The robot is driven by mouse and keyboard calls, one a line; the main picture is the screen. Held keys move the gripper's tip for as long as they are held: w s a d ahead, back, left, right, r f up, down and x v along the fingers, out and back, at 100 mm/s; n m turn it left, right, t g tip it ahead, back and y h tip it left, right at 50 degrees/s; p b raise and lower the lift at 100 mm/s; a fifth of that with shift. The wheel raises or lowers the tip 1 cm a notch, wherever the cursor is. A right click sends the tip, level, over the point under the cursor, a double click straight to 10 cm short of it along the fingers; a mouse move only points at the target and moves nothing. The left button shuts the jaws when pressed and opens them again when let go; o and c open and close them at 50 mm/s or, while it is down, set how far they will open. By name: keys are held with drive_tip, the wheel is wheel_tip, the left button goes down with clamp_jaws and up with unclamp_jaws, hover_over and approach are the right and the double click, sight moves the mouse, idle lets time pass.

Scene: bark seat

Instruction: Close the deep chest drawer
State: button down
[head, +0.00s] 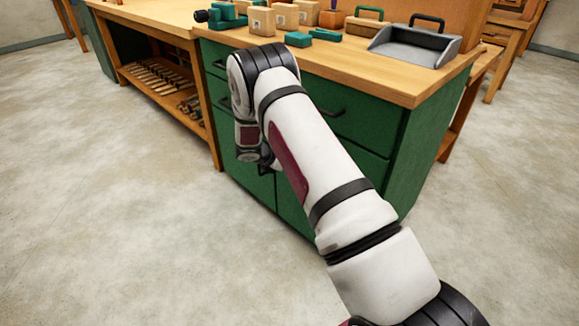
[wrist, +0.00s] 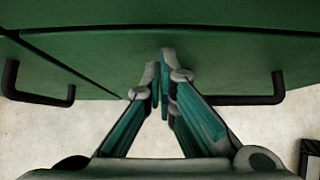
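The green chest (head: 345,135) stands under a wooden top, with green drawer fronts and black bar handles. My arm covers much of its front in the head view, and I cannot tell there which front is the deep drawer or whether it stands out. In the wrist view a broad green front (wrist: 100,60) fills the upper part, with a black handle (wrist: 245,99) at right and another (wrist: 40,97) at left. My gripper (wrist: 160,78) has its fingertips together, nothing visible between them, close to the green front between the handles. Contact cannot be told.
The wooden top (head: 400,85) carries a grey metal dustpan-like tray (head: 415,45), wooden blocks (head: 285,15) and green pieces. A wooden bench (head: 165,85) with a tool shelf adjoins at left. The concrete floor (head: 110,220) in front is clear.

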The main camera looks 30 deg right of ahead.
drive_tip(key=a+f+p+v, duration=0.2)
drive_tip(key=p+v, duration=0.1)
drive_tip(key=v, duration=1)
drive_tip(key=shift+s, duration=0.2)
drive_tip(key=s+a+r+m+g+y, duration=0.1)
drive_tip(key=s+r+m, duration=0.5)
drive_tip(key=s+r, duration=0.6)
drive_tip(key=s+r+m+g+y, duration=0.2)
drive_tip(key=s+r+m, duration=0.55)
drive_tip(key=r, duration=0.75)
drive_tip(key=s+a+r+m+y, duration=0.1)
drive_tip(key=s+a+m+y, duration=0.15)
drive_tip(key=s, duration=0.75)
drive_tip(key=s+a+r+m+t+y, duration=0.1)
drive_tip(key=s+a+m, duration=0.25)
drive_tip(key=s, duration=0.65)
drive_tip(key=s+a+r+m+y, duration=0.15)
drive_tip(key=s+a, duration=0.25)
drive_tip(key=s, duration=0.6)
wheel_tip(320, 180, up, 29)
drive_tip(key=t+p, duration=0.3)
drive_tip(key=p, duration=2.5)
drive_tip(key=shift+s+t+y, duration=0.2)
drive_tip(key=shift+t+y, duration=0.1)
drive_tip(key=shift+t, duration=0.1)
